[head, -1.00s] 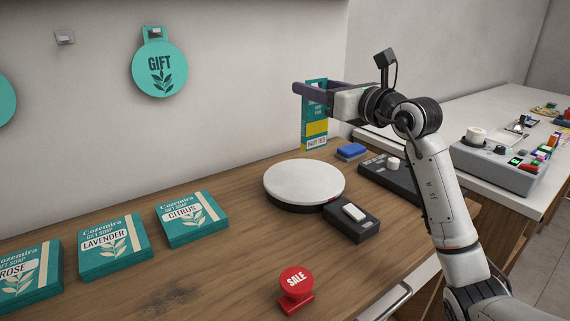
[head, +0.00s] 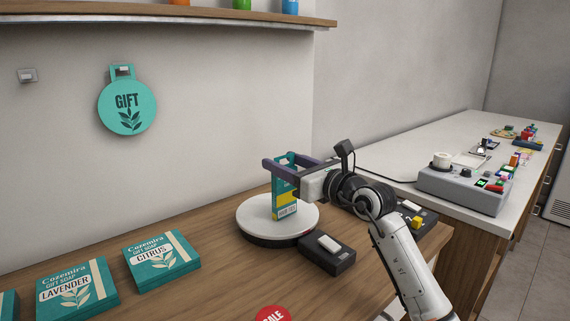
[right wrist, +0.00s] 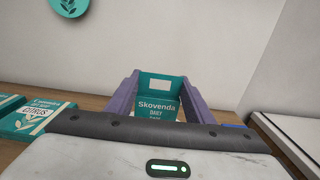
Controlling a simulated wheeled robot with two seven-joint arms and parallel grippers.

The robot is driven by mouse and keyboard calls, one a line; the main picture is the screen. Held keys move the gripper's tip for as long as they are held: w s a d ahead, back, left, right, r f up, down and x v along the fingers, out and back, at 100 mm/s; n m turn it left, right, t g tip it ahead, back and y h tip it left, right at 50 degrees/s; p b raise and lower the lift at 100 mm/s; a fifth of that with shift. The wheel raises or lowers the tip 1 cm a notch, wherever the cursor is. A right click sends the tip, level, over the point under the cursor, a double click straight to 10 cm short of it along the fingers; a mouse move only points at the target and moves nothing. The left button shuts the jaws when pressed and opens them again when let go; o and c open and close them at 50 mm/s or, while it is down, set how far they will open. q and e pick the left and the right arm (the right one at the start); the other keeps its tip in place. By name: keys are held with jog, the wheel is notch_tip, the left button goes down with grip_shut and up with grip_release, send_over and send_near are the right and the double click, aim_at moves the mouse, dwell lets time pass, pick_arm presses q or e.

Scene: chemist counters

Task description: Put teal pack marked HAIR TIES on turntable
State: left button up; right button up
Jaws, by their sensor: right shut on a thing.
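The teal pack marked HAIR TIES (head: 284,198) stands upright over the white turntable (head: 252,217) in the head view. Its lower end appears at the turntable's top; I cannot tell for certain whether it touches. My right gripper (head: 284,165) is shut on the pack's upper part, with purple fingers on either side. In the right wrist view the pack (right wrist: 158,108) shows "Skovenda" between the fingers. My left gripper is not in view.
A black box with a white switch (head: 328,255) sits in front of the turntable. Stacks of teal soap packs, including CITRUS (head: 161,261) and LAVENDER (head: 77,290), lie to the left. A red SALE piece (head: 272,314) is at the bottom edge. A GIFT sign (head: 127,105) hangs on the wall.

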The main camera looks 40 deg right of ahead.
jog(key=o, duration=1)
jog(key=shift+f, duration=0.1)
jog(key=s, duration=0.8)
jog(key=s+d+b, duration=0.1)
jog(key=s, duration=0.3)
